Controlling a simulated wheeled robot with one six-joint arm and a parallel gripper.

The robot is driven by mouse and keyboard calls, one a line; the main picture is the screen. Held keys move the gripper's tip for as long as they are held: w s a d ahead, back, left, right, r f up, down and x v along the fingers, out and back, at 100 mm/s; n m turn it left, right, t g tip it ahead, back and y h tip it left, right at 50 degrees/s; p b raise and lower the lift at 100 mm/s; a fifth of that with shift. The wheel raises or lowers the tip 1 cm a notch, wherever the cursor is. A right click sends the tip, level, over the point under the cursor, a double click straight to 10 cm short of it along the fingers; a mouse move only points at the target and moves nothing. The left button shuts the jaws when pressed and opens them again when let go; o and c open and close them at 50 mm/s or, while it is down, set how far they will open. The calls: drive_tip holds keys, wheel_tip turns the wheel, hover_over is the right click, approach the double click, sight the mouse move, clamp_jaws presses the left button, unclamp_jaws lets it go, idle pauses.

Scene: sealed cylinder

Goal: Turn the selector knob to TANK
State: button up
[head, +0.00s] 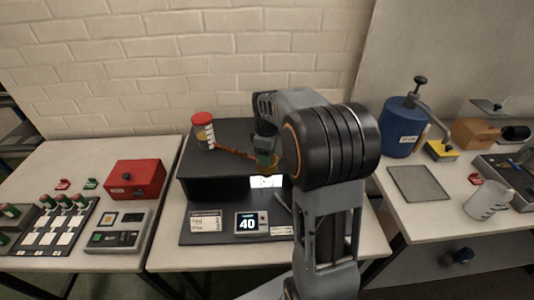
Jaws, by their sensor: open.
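A black stepped unit (215,188) stands on the middle table. Its display (251,223) reads 40. A bright white panel (266,181) shows on its front face, just below my gripper (266,163). My gripper points down over the front part of the unit's top, open. A small orange-brown and teal part shows around the fingertips, too small to tell what it is. I cannot make out the selector knob or a TANK mark; my gripper and arm cover part of the unit. I cannot tell whether my gripper touches anything.
A red-capped container (203,131) stands on the unit's back left, with a red strip running toward my gripper. A red box (135,179) and a grey device (118,230) are on the left.

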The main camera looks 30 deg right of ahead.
drive_tip(key=c, duration=0.9)
drive_tip(key=m, duration=0.5)
drive_tip(key=shift+m, duration=0.4)
drive_tip(key=m, duration=0.5)
drive_tip(key=shift+m+p, duration=0.3)
drive_tip(key=shift+m, duration=0.4)
drive_tip(key=o, duration=0.9)
